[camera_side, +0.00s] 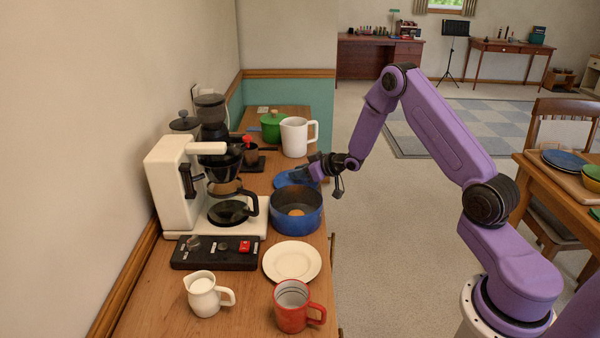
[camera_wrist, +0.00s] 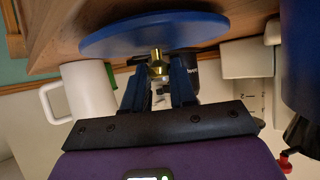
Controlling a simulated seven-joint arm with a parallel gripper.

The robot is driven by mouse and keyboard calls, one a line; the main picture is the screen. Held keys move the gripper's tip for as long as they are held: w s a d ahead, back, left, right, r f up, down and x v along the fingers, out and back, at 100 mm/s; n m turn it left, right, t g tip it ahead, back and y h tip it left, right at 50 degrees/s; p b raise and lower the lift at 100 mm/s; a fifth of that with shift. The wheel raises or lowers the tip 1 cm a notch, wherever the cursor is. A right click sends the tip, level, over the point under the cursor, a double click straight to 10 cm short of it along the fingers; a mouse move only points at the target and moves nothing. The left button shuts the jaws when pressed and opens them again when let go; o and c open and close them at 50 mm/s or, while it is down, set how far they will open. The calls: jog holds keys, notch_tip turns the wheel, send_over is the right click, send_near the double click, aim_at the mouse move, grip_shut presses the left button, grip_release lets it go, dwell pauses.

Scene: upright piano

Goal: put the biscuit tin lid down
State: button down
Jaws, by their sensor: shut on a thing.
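The blue biscuit tin lid (camera_side: 290,179) is a flat disc just behind the open blue tin (camera_side: 297,218). In the wrist view the lid (camera_wrist: 150,33) shows a brass knob (camera_wrist: 157,66) on its face. My gripper (camera_side: 312,170) reaches in from the right. Its two dark fingers (camera_wrist: 158,84) are shut on the knob. The lid is close to the wooden counter; I cannot tell whether it touches.
A cream coffee machine (camera_side: 172,180) with a glass carafe is to the left. A white plate (camera_side: 292,262), red mug (camera_side: 292,307) and small white jug (camera_side: 203,294) are in front.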

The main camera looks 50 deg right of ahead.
jog(key=shift+f, duration=0.1)
jog(key=c, duration=0.9)
grip_release()
